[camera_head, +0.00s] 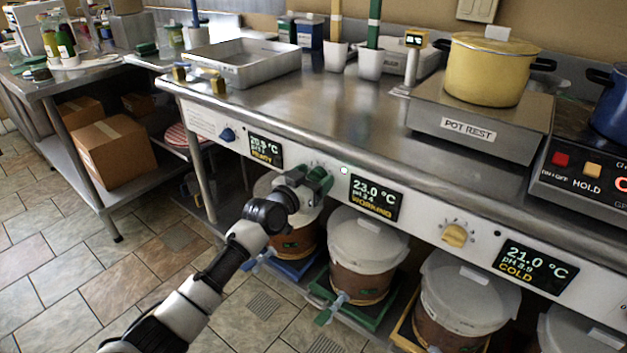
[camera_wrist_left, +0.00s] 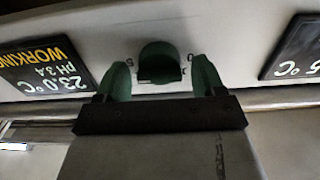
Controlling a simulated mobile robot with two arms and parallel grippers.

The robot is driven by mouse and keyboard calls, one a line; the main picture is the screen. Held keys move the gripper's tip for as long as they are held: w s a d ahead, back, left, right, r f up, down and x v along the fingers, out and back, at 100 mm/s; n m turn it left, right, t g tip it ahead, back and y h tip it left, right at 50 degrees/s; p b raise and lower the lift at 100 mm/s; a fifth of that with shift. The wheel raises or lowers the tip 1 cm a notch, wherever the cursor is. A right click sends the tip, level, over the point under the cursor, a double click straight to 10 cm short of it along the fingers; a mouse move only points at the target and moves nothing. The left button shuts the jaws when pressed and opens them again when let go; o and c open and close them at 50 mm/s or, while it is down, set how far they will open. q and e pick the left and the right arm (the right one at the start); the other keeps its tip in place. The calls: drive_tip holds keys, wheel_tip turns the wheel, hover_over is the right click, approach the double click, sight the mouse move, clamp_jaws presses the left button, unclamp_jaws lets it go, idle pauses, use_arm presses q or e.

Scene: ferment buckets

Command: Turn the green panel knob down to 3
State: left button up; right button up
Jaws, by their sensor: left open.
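The green panel knob (camera_wrist_left: 158,60) sits on the white panel in the left wrist view, which shows the panel upside down. Marks show on both sides of it, but its setting is not readable. My left gripper (camera_wrist_left: 160,76) is open, with one green finger on each side of the knob and a small gap to each. In the head view my left gripper (camera_head: 318,181) is at the panel, left of the display reading 23.0 °C WORKING (camera_head: 374,199), and mostly hides the knob. My right gripper is not in view.
A blue knob (camera_head: 227,134) and a yellow knob (camera_head: 455,235) are on the same panel. White-lidded buckets (camera_head: 368,240) stand below it. The steel counter edge (camera_head: 330,140) overhangs just above my gripper. Tiled floor (camera_head: 60,260) lies open at left.

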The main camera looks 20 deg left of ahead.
use_arm(q)
drive_tip(key=c, duration=0.9)
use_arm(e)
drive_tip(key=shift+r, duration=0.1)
use_arm(q)
drive_tip(key=shift+n, duration=0.3)
drive_tip(key=shift+n+p, duration=0.3)
drive_tip(key=shift+n, duration=0.7)
drive_tip(key=n, duration=0.3)
drive_tip(key=shift+a+n, duration=0.1)
drive_tip(key=shift+n, duration=0.2)
drive_tip(key=n+p, duration=0.1)
drive_tip(key=n, duration=0.4)
drive_tip(key=shift+w+f, duration=0.1)
drive_tip(key=shift+f, duration=0.05)
drive_tip(key=shift+n, duration=1.4)
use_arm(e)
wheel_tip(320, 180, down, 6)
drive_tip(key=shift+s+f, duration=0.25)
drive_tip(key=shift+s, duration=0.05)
use_arm(q)
drive_tip(key=shift+a, duration=0.1)
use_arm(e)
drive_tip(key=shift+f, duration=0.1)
